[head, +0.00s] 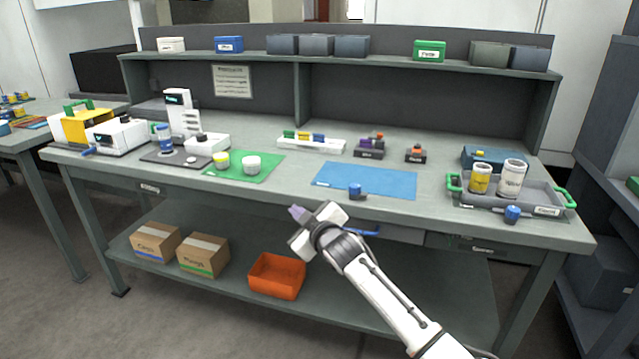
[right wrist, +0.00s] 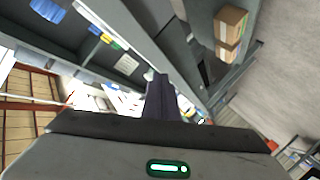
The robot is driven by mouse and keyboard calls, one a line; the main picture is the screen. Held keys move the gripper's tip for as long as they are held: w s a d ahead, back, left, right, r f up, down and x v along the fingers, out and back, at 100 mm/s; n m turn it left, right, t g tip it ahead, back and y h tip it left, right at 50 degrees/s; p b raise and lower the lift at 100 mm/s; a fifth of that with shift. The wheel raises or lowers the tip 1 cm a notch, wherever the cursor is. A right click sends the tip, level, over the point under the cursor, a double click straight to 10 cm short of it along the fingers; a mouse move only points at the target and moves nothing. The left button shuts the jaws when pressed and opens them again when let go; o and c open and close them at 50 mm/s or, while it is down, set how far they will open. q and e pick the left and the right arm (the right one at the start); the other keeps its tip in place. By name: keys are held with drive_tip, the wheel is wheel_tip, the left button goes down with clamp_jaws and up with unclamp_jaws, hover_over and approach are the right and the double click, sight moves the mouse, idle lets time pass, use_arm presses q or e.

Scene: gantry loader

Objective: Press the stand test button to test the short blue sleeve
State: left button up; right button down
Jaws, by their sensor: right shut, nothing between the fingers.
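My right gripper (head: 298,213) is in front of the bench's front edge, below the blue mat. It is shut and empty. Its dark fingers (right wrist: 160,95) are together in the right wrist view. A white tall stand device (head: 182,112) with a small dark display stands at the bench's back left. A white box with a dark round top (head: 203,142) is beside it. Its button is too small to make out. Blue round pieces stand on a dark pad (head: 165,140), on the blue mat (head: 355,191) and by the tray (head: 512,214). I cannot tell which is the short sleeve. My left gripper is not in view.
A green mat (head: 225,175) with two cups, a white rack (head: 311,144) and a grey tray (head: 545,200) with green handles and two jars occupy the bench. The lower shelf has two cardboard boxes (head: 203,256) and an orange bin (head: 277,276). The blue mat (head: 385,183) is mostly bare.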

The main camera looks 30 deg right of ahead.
drive_tip(key=s+a+f+m+g+y, duration=0.1)
drive_tip(key=s+a+f+y, duration=0.1)
drive_tip(key=s+a+f, duration=0.5)
drive_tip(key=s+a+f+m+g+y, duration=0.15)
drive_tip(key=s+a+f, duration=0.25)
drive_tip(key=s+f, duration=0.55)
drive_tip(key=s+a+f+g, duration=0.2)
drive_tip(key=s+a+f, duration=0.2)
drive_tip(key=s, duration=0.8)
drive_tip(key=s+a+f+g+y, duration=0.1)
drive_tip(key=s+a+f, duration=0.4)
drive_tip(key=s, duration=0.7)
drive_tip(key=shift+s+f+m+g, duration=0.25)
drive_tip(key=shift+m+g, duration=0.1)
drive_tip(key=shift+g, duration=0.1)
